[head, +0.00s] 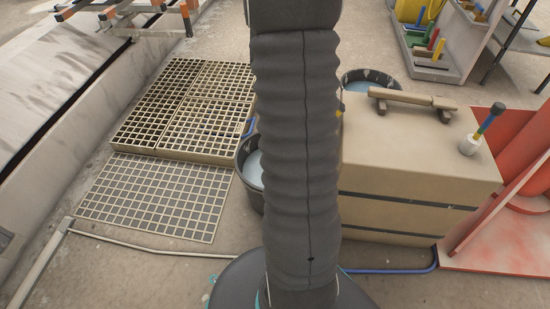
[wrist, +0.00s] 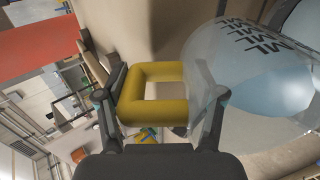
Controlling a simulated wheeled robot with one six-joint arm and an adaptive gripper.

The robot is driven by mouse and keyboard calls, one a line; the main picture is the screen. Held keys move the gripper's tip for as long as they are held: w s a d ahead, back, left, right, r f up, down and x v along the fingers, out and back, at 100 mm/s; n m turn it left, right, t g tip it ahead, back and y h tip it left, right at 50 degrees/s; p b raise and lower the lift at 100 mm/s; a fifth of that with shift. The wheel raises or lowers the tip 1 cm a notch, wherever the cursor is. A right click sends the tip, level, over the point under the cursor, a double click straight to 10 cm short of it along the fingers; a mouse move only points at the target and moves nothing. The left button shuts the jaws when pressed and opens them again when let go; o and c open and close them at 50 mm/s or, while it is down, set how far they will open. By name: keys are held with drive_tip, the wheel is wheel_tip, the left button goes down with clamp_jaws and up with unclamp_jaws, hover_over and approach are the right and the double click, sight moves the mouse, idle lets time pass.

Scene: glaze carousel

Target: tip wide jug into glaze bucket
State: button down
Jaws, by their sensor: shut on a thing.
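My gripper (wrist: 163,108) is shut on the thick yellow handle (wrist: 153,76) of the wide jug (wrist: 245,60) in the wrist view. The jug is clear, with dark ML markings, and reaches to the right of the fingers. Pale blue shows through its wall; I cannot tell whether that is glaze inside it or beyond it. In the head view, a dark bucket with pale blue glaze (head: 249,180) stands left of my arm, partly hidden by it. A second dark bucket with pale blue liquid (head: 374,79) stands behind the beige box. My arm hides the gripper and most of the jug there.
A beige box (head: 415,165) with a bar on top stands right of my arm, beside a red structure (head: 500,240). Slatted grates (head: 155,195) lie at left. A blue hose (head: 395,270) runs along the floor. A tool rack (head: 430,50) stands at the back right.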

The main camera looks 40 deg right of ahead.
drive_tip(key=shift+w+a+f+b, duration=0.1)
drive_tip(key=shift+w+f+b, duration=0.05)
drive_tip(key=shift+f+b, duration=0.15)
drive_tip(key=shift+w+a+f+g+h+b, duration=0.1)
drive_tip(key=shift+f+g+h+b, duration=0.15)
drive_tip(key=shift+f+b, duration=0.4)
drive_tip(key=shift+w+a+f+g+h+b, duration=0.1)
drive_tip(key=shift+f+g+h+b, duration=0.15)
drive_tip(key=shift+f+b, duration=0.4)
drive_tip(key=shift+g+h, duration=0.3)
drive_tip(key=shift+g, duration=0.1)
drive_tip(key=shift+w+a+f+p, duration=0.15)
drive_tip(key=shift+f+p, duration=0.05)
drive_tip(key=shift+f, duration=1.05)
drive_tip(key=shift+w+a+f+p, duration=0.15)
drive_tip(key=shift+f, duration=1.1)
drive_tip(key=shift+r, duration=0.1)
drive_tip(key=shift+w+a, duration=0.15)
drive_tip(key=shift+w+a+g+h, duration=0.35)
drive_tip(key=shift+g+h, duration=0.15)
drive_tip(key=shift+g, duration=0.1)
